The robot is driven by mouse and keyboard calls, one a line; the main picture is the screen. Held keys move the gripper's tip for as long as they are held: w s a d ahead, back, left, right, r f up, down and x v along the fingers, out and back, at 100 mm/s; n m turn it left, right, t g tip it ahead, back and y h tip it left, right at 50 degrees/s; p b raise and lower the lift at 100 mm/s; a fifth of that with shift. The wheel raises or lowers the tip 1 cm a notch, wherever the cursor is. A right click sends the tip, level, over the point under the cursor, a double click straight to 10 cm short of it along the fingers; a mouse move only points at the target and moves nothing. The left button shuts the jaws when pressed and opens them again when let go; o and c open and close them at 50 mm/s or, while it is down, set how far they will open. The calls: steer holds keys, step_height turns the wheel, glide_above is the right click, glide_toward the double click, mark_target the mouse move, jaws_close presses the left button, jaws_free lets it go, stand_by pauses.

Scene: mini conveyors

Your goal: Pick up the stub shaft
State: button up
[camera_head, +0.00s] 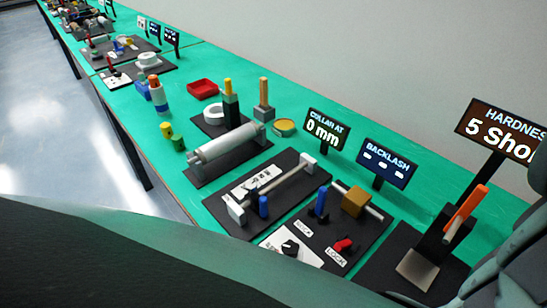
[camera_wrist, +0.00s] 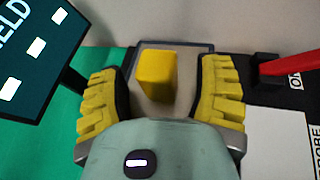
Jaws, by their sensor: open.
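In the wrist view my gripper (camera_wrist: 161,88) is open, with its yellow ribbed fingers wide apart. An upright yellow block-like piece (camera_wrist: 157,75) shows between the fingers, with a visible gap on each side. It rises from a pale, dark-edged plate (camera_wrist: 186,58). Its lower part is hidden behind the gripper's body. I cannot tell for certain whether this piece is the stub shaft, and no part in the head view can be named surely as it. My gripper's fingers do not show in the head view.
In the wrist view a dark display (camera_wrist: 40,50) stands close at left, and a red lever (camera_wrist: 292,63) at right. In the head view the green bench (camera_head: 185,92) carries a white roller (camera_head: 225,143), a red tray (camera_head: 202,88) and an orange-handled device (camera_head: 466,208).

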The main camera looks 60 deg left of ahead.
steer(key=shift+d, duration=0.2)
steer(key=shift+o, duration=0.2)
steer(key=shift+f, duration=0.1)
jaws_close()
stand_by(0.3)
